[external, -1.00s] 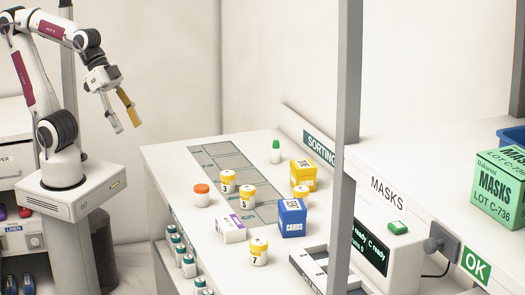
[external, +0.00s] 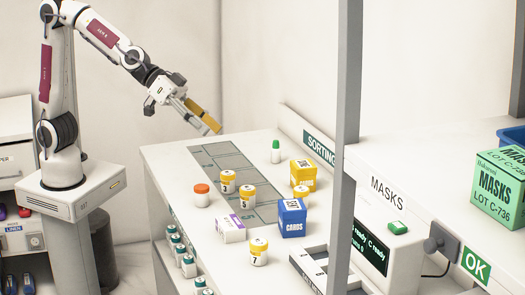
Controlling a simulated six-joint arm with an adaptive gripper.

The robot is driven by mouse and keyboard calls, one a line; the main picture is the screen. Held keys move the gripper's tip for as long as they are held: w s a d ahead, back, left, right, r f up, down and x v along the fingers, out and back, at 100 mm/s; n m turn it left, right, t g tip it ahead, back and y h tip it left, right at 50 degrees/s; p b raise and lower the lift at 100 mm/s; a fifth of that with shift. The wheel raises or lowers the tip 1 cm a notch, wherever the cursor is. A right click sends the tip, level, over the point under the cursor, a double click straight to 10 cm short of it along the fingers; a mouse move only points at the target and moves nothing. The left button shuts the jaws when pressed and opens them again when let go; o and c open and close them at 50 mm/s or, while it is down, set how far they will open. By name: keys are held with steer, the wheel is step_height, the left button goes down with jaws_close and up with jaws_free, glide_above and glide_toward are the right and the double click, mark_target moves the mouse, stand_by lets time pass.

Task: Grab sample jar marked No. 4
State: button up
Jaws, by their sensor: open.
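Several white sample jars with yellow lids stand on the white counter. One jar (external: 227,182) reads 3, and another jar (external: 248,196) seems to read 5, though it is small. A front jar (external: 259,252) reads 7. A further yellow-lidded jar (external: 301,192) stands partly hidden behind the blue cards box, and its number cannot be read. I cannot make out a 4 on any jar. My gripper (external: 210,130) is open and empty, above and behind the counter's back left edge, apart from all jars.
A blue cards box (external: 292,218), a yellow box (external: 302,175), a white-purple box (external: 231,230), an orange-lidded jar (external: 201,195) and a green-capped bottle (external: 275,152) share the counter. A grey post (external: 346,120) stands at right. The counter's back left is clear.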

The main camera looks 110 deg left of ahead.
steer(key=w+a+f+n+y, duration=0.2)
steer(key=w+a+f+y, duration=0.15)
steer(key=w, duration=0.55)
steer(key=w+a+f+n+g+y, duration=0.1)
steer(key=a+f+y, duration=0.1)
steer(key=a+f, duration=0.2)
steer(key=w+a+f+n+y, duration=0.2)
steer(key=a+f, duration=0.3)
steer(key=f, duration=0.3)
steer(key=w+a+f+n+g+y, duration=0.1)
steer(key=a+f+n+y, duration=0.1)
steer(key=f, duration=0.4)
steer(key=shift+w+a+f+g+y, duration=0.15)
steer(key=shift+a+y, duration=0.25)
steer(key=shift+a, duration=0.2)
steer(key=shift+w+a+f+g+y, duration=0.15)
steer(key=shift+a+y, duration=0.2)
steer(key=shift+a, duration=0.25)
steer(key=shift+s+a+f+y, duration=0.3)
steer(key=shift+a+f, duration=0.1)
steer(key=shift+f, duration=0.15)
steer(key=shift+x, duration=1.25)
steer(key=shift+a+f, duration=0.1)
steer(key=shift+f, duration=0.05)
